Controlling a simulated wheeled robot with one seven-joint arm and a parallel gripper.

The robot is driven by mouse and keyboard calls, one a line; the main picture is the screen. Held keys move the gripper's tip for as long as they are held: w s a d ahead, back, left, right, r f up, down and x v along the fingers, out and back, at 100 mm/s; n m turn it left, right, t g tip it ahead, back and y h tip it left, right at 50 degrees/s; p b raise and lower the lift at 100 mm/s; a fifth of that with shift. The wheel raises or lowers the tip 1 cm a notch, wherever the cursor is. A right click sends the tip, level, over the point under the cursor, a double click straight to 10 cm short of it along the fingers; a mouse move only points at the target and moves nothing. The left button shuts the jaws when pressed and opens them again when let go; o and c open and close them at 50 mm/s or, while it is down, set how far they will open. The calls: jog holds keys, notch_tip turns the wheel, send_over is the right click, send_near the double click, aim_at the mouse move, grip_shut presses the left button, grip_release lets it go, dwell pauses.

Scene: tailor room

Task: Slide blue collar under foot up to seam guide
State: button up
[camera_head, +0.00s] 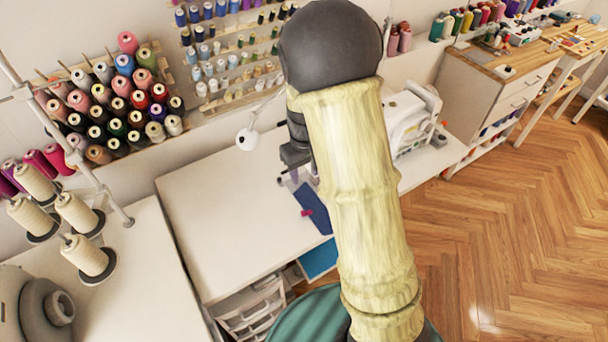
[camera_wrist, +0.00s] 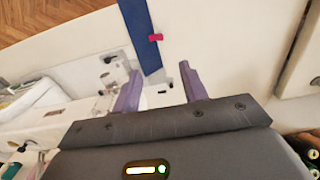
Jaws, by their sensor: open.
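The blue collar (camera_head: 317,211) is a dark blue strip lying on the white table, with a pink clip (camera_head: 307,212) on its edge. In the wrist view the collar (camera_wrist: 140,28) runs from the top edge down to just beyond my gripper (camera_wrist: 160,76), its near end between the lines of the two fingers. My gripper is open and empty; the fingers appear apart from the collar. In the head view my gripper (camera_head: 297,170) is partly hidden by my arm. Small metal parts (camera_wrist: 113,78) show left of the fingers; I cannot tell which is the foot or the seam guide.
A white sewing machine (camera_head: 411,122) stands right of my arm, partly hidden. The white table (camera_head: 225,215) is mostly clear on the left. Cream thread cones (camera_head: 80,212) stand on a side table, and spool racks (camera_head: 120,95) hang on the wall. A white lamp (camera_head: 247,139) stands behind.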

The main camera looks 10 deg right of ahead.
aim_at(304, 211)
jog(key=shift+w+f, duration=0.2)
jog(key=shift+w, duration=0.05)
notch_tip(304, 211, down, 17)
jog(key=shift+f, duration=0.2)
dwell(0.7)
grip_shut()
